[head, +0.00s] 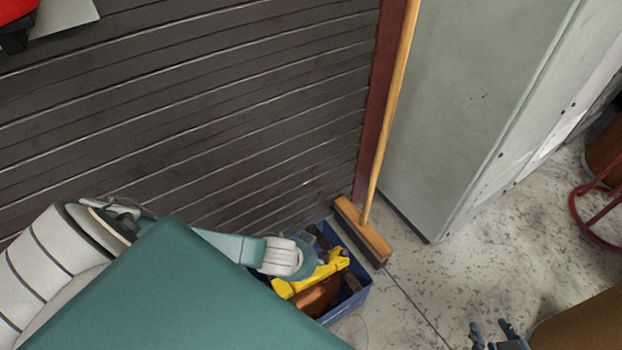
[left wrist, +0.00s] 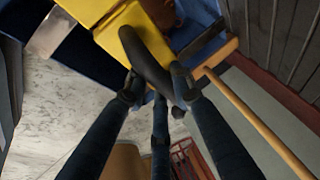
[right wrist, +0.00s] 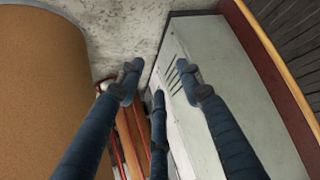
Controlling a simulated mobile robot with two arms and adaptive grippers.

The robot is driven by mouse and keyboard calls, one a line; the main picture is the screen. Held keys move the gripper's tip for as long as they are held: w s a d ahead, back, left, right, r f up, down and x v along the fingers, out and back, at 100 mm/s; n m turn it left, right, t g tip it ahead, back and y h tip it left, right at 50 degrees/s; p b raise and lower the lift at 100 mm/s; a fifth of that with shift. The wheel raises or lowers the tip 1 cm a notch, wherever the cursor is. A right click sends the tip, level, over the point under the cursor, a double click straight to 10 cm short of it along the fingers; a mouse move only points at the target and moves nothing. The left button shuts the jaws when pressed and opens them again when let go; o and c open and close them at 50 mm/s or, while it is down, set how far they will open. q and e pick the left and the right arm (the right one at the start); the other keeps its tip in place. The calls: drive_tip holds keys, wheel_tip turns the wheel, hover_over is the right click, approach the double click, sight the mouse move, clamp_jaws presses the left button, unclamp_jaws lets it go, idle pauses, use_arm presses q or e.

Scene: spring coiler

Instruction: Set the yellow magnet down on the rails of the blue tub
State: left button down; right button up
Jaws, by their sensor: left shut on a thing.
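The yellow magnet (head: 325,269) is over the blue tub (head: 353,306) in the head view, partly covered by my left wrist. In the left wrist view the magnet (left wrist: 122,32) fills the top centre, with a dark handle (left wrist: 146,62). My left gripper (left wrist: 157,88) is shut on this handle. The tub (left wrist: 198,18) shows blue beside and below the magnet there. I cannot tell whether the magnet touches the rails. My right gripper (head: 497,337) is at the bottom edge of the head view; its fingers are spread and empty in the right wrist view (right wrist: 158,72).
A brown-orange thing (head: 318,298) lies in the tub under the magnet. A broom (head: 366,230) stands just behind the tub, by the slatted shutter (head: 200,120) and grey cabinet (head: 440,110). A brown drum (head: 585,325) is beside my right gripper. Floor right of the tub is clear.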

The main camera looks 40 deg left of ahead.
use_arm(q)
drive_tip(key=shift+w, duration=0.1)
use_arm(e)
drive_tip(key=shift+w+r, duration=0.15)
idle(0.3)
use_arm(q)
drive_tip(key=shift+p, duration=0.4)
use_arm(e)
drive_tip(key=shift+g+h, duration=0.3)
drive_tip(key=shift+g, duration=0.6)
drive_tip(key=s+f, duration=0.1)
drive_tip(key=s+d, duration=0.1)
drive_tip(key=s+f, duration=0.1)
drive_tip(key=s, duration=0.1)
drive_tip(key=shift+d+f, duration=0.2)
drive_tip(key=shift+f, duration=0.1)
use_arm(q)
drive_tip(key=shift+f+b, duration=0.3)
drive_tip(key=shift+f, duration=0.25)
use_arm(e)
drive_tip(key=shift+w+a+r+t, duration=0.3)
drive_tip(key=shift+w+r, duration=0.1)
drive_tip(key=shift+w, duration=0.3)
drive_tip(key=shift+w+a+r+t, duration=0.2)
drive_tip(key=shift+w+r+t, duration=0.15)
drive_tip(key=shift+w, duration=0.3)
idle(0.8)
